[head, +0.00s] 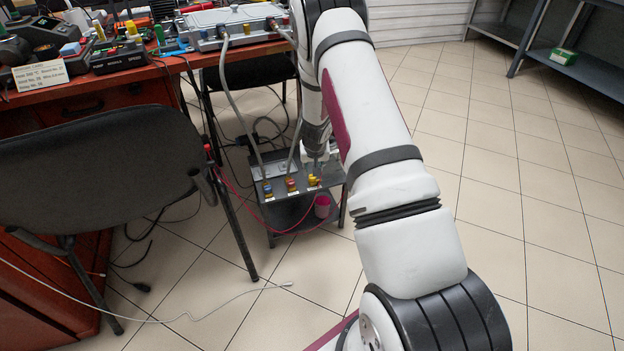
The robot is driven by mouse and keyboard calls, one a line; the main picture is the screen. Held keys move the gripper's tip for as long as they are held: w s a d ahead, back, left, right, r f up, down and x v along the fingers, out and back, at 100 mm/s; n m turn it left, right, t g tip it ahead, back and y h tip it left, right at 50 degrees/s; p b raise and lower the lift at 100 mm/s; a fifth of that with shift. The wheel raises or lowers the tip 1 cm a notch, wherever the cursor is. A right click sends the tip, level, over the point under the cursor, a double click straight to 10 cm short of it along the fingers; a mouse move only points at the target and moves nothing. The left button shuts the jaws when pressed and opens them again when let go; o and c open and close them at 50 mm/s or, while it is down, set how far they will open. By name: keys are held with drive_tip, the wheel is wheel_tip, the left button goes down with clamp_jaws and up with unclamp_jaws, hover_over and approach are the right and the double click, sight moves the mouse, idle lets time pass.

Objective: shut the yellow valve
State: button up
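The yellow valve (313,180) is a small yellow knob at the right end of a short row on the front of a low grey stand. A red valve (291,184) and a blue valve (268,190) sit to its left. My gripper (318,157) points down just above and behind the yellow valve, partly hidden by my arm. It is too small and dark to tell whether its fingers are open, or whether they touch the valve.
Grey hoses (236,110) run from a device (232,18) on the cluttered red workbench (128,72) down to the low stand (262,162). A black chair (100,165) stands at left. Cables lie on the floor. Tiled floor (490,150) at right is clear.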

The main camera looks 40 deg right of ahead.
sight(313, 178)
drive_tip(key=b+x, duration=0.2)
drive_tip(key=x, duration=0.5)
drive_tip(key=shift+w+d+f, duration=0.1)
drive_tip(key=shift+f, duration=0.1)
clamp_jaws()
